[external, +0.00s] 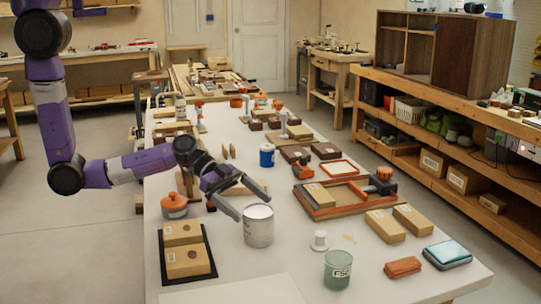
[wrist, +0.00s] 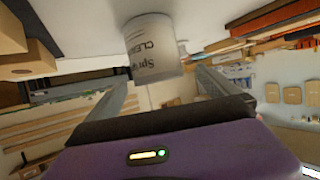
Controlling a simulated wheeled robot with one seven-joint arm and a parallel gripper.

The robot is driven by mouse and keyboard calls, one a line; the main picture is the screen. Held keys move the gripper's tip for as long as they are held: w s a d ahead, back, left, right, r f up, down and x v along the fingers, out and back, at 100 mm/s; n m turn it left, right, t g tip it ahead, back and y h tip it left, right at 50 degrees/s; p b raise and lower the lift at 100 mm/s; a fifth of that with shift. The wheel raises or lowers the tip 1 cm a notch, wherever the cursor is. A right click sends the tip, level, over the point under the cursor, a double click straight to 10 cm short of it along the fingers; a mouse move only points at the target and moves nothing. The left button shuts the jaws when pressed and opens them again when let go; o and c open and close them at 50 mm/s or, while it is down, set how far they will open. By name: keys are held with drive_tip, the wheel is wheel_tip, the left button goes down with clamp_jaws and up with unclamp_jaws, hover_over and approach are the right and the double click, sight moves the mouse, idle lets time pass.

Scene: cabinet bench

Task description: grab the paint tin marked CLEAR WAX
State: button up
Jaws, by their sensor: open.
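A pale grey-white paint tin (external: 258,226) stands upright near the front middle of the bench. In the wrist view my gripper (wrist: 166,78) has one finger on each side of the tin, which lies around and beyond the fingertips. No finger clearly touches it.
A green jar (external: 338,271) and a small white spool (external: 320,241) stand right of the tin. An orange-lidded pot (external: 174,206) and a black tray (external: 204,270) with boxes lie left. A blue tin (external: 267,156) stands behind. Bare bench surrounds the tin's front.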

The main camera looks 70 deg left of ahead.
sight(253, 208)
drive_tip(key=p+x, duration=0.1)
drive_tip(key=x, duration=0.3)
drive_tip(key=shift+s+d+f, duration=0.1)
drive_tip(key=shift+s+d, duration=0.05)
drive_tip(key=shift+c, duration=0.5)
drive_tip(key=c, duration=1.8)
drive_tip(key=shift+c, duration=0.4)
drive_tip(key=shift+r, duration=0.2)
